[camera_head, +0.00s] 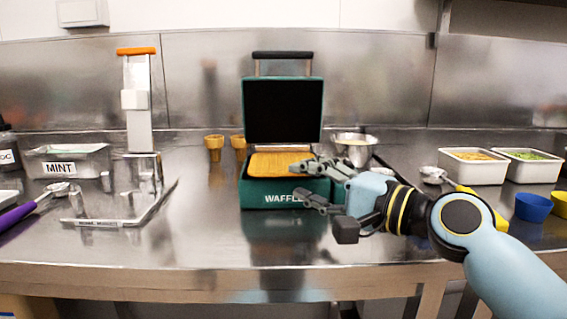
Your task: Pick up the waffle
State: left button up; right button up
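The golden waffle (276,163) lies flat on the lower plate of the open green waffle maker (258,196) in the middle of the counter. The lid stands upright behind it. My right gripper (298,180) comes in from the right at the waffle maker's front right corner. Its fingers are spread apart, with nothing seen between them. The upper finger overlaps the waffle's right edge in the picture; I cannot tell whether it touches. The gripper hides the right part of the maker's front. My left gripper is not in view.
Two cones (214,148) stand behind the maker on the left, and a metal bowl (354,146) behind on the right. Topping trays (473,167) and small cups (533,207) are at the right. The mint tub (68,160) and a purple-handled scoop (22,214) are at the left.

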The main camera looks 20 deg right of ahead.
jog(key=x, duration=0.4)
jog(key=shift+d, duration=0.1)
jog(key=c, duration=0.4)
grip_shut()
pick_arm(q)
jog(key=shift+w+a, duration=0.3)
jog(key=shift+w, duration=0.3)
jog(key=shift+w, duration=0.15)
